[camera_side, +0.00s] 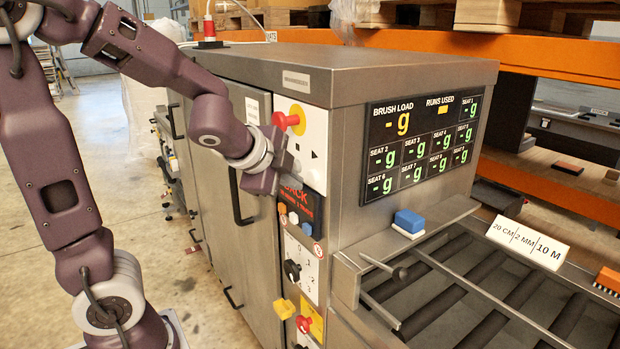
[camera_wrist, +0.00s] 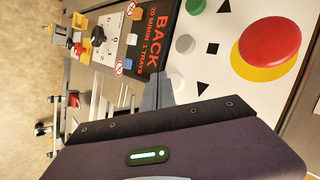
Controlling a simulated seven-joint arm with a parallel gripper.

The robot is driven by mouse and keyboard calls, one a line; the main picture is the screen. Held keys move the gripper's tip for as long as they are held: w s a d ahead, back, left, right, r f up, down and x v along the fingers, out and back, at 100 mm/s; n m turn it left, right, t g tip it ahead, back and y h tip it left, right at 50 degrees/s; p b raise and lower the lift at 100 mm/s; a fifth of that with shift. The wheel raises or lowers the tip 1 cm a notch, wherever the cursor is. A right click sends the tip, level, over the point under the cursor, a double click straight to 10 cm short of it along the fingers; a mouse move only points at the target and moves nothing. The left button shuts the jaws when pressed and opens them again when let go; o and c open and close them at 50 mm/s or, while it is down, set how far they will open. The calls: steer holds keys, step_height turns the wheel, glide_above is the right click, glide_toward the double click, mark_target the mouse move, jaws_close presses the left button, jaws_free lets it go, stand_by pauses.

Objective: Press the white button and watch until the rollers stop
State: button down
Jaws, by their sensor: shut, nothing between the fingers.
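My gripper (camera_side: 287,163) is shut and empty, in front of the control panel on the machine's near corner. In the wrist view its closed fingertips (camera_wrist: 160,80) are by the panel's lower edge, beside the display reading BACK. In the side view my gripper hides this row. Dark rollers (camera_side: 530,295) lie in the machine's bed; whether they turn cannot be told.
A red mushroom button (camera_wrist: 268,43) on yellow is close by the row. Below the display (camera_side: 300,205) are small buttons and a black knob (camera_side: 292,270). The readout board (camera_side: 421,140) shows dashes. A blue-and-white block (camera_side: 409,222) sits on the ledge.

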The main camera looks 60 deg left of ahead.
steer(key=shift+s, duration=2.5)
steer(key=s+d+n+g+h, duration=0.3)
steer(key=s+d+n, duration=0.8)
steer(key=s+d, duration=0.2)
steer(key=shift+s+d+r+h, duration=0.35)
steer(key=shift+s+r+h, duration=0.05)
steer(key=shift+s, duration=0.25)
stand_by(3.6)
